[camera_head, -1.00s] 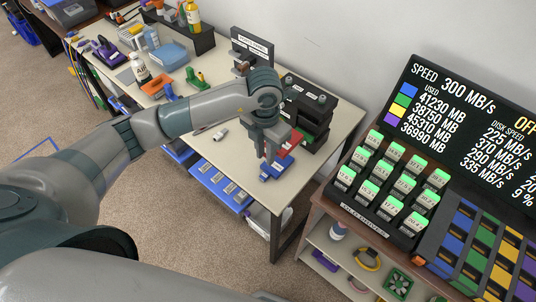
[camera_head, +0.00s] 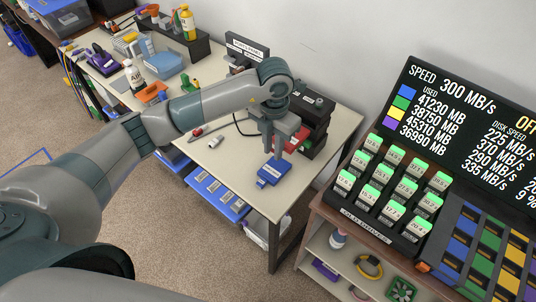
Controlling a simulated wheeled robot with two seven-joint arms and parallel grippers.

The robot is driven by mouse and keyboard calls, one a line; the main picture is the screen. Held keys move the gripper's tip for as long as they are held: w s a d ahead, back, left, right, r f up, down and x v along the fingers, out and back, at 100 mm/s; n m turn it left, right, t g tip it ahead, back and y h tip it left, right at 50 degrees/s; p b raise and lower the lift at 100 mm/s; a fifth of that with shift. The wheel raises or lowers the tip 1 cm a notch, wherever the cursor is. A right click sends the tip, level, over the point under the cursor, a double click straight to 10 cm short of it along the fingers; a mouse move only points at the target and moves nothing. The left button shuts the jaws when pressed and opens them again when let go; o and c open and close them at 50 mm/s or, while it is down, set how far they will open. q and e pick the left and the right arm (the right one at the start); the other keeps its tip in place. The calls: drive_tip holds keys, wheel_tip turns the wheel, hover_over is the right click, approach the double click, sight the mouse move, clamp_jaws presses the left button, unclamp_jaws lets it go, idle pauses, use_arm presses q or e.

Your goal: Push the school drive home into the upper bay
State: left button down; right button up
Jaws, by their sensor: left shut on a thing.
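My left gripper (camera_head: 275,148) is at the front of the black drive-bay unit (camera_head: 316,108) on the pale bench. A red part (camera_head: 301,134) shows just right of the fingers, in front of the black unit. My gripper and wrist hide most of the unit's front, so the upper bay's opening cannot be made out. My right gripper is not in view.
The bench top (camera_head: 325,177) is clear toward the right front corner. A small red and white tool (camera_head: 212,141) lies left of my gripper. A rack of green-topped drives (camera_head: 398,185) and a display (camera_head: 470,110) stand at right. A blue tray (camera_head: 216,192) is below the bench.

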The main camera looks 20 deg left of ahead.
use_arm(q)
drive_tip(key=shift+w+d, duration=0.2)
drive_tip(key=shift+w, duration=0.2)
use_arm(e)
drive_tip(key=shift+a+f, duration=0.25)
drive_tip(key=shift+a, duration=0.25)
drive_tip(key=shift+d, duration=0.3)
use_arm(q)
drive_tip(key=shift+b, duration=0.3)
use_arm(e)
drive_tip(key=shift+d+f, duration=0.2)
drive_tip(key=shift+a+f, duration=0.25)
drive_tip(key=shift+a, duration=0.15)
